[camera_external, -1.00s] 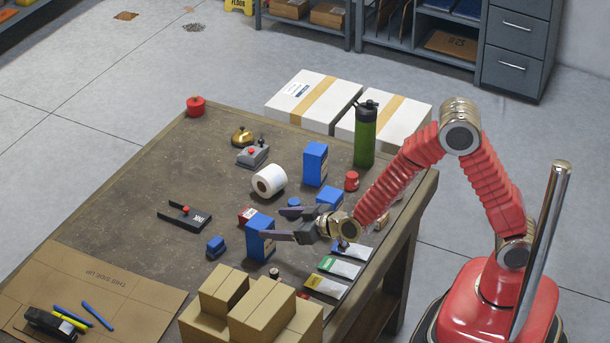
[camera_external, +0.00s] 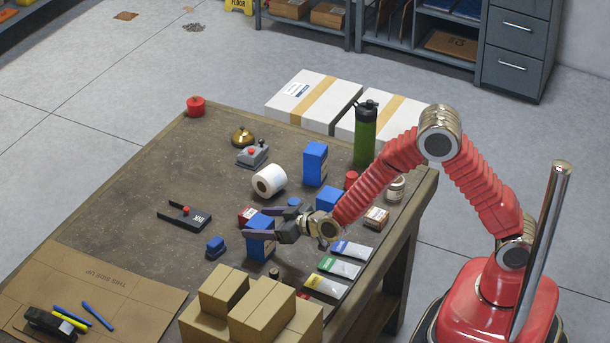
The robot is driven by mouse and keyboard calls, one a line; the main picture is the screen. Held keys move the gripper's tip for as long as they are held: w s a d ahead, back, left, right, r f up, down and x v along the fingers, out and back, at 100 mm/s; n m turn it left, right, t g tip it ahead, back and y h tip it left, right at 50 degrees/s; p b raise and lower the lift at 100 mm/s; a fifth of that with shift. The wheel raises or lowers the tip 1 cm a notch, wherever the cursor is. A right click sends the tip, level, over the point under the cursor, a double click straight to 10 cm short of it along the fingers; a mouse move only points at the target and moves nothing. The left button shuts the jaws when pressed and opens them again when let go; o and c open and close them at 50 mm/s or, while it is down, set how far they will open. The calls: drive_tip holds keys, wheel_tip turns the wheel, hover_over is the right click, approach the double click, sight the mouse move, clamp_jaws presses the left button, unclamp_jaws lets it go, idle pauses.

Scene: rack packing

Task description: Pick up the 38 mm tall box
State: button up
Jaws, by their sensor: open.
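Several blue boxes stand on the table (camera_external: 130,215), and I cannot tell from the picture which one is 38 mm tall. One blue box (camera_external: 259,248) is at my gripper (camera_external: 259,221), partly covered by it. A tall blue box (camera_external: 315,164) stands farther back. Another blue box (camera_external: 328,197) is partly hidden behind my arm. A small dark blue item (camera_external: 215,246) is to the left. My gripper is open and points left, its fingers at the upper part of the near blue box; whether they touch it is unclear.
A white roll (camera_external: 269,181), green bottle (camera_external: 365,135), small carton (camera_external: 376,217) and jar (camera_external: 396,189) are around. Brown cartons (camera_external: 262,305) stand at the front. Coloured cards (camera_external: 339,268) lie right. The table's left is mostly clear.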

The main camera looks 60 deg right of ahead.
sight(249, 222)
drive_tip(key=shift+x, duration=2.45)
drive_tip(key=shift+d+f, duration=0.1)
drive_tip(key=shift+f, duration=0.05)
drive_tip(key=shift+c, duration=0.2)
drive_tip(key=c, duration=1.3)
wheel_tip(249, 222, up, 10)
